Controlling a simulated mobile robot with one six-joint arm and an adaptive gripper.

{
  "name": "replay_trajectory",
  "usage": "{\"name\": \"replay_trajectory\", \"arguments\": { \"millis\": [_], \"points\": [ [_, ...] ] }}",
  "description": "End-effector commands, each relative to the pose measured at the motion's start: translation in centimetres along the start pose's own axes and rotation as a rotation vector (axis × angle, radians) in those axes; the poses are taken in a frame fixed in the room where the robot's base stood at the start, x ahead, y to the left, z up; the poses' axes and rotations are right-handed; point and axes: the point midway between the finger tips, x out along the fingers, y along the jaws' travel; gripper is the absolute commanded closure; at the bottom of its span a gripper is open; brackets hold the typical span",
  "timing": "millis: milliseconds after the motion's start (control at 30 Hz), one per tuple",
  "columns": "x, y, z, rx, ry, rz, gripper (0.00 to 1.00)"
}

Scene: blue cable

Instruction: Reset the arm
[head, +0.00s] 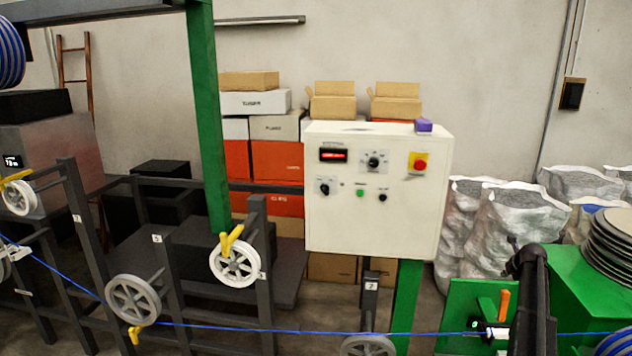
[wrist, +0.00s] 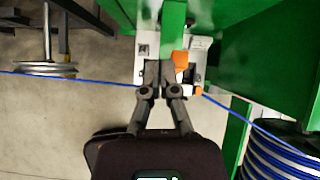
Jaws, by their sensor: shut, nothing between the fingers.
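My gripper (wrist: 159,68) is shut and empty in the wrist view, its fingertips over a small white fixture with an orange lever (wrist: 181,61) on the green machine. The blue cable (wrist: 60,78) runs in from the left, passes out of sight behind the fingers, and shows again on the right toward a spool (wrist: 285,158). In the head view my dark arm (head: 532,290) stands at the lower right, in front of the green machine (head: 575,285). The fingertips cannot be made out there. The cable also shows in the head view (head: 250,328), crossing the bottom.
A white control box (head: 380,220) stands on a green post left of my arm. White pulleys (head: 133,299) sit on a dark frame at the left. Grey sacks (head: 500,225) and stacked boxes (head: 275,160) line the wall. Bare floor (wrist: 60,115) shows in the wrist view.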

Motion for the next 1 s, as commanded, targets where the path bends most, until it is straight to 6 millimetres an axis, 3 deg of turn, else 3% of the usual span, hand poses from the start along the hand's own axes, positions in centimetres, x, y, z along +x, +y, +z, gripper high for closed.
{"name": "replay_trajectory", "arguments": {
  "millis": [367, 600, 1000],
  "points": [
    [0.7, 14.8, -5.0, -0.593, 0.086, 0.117, 1.00],
    [0.3, 24.0, -9.2, -1.026, 0.121, 0.220, 1.00],
    [-1.8, 36.9, -17.9, -1.739, 0.125, 0.428, 1.00]
  ]
}}
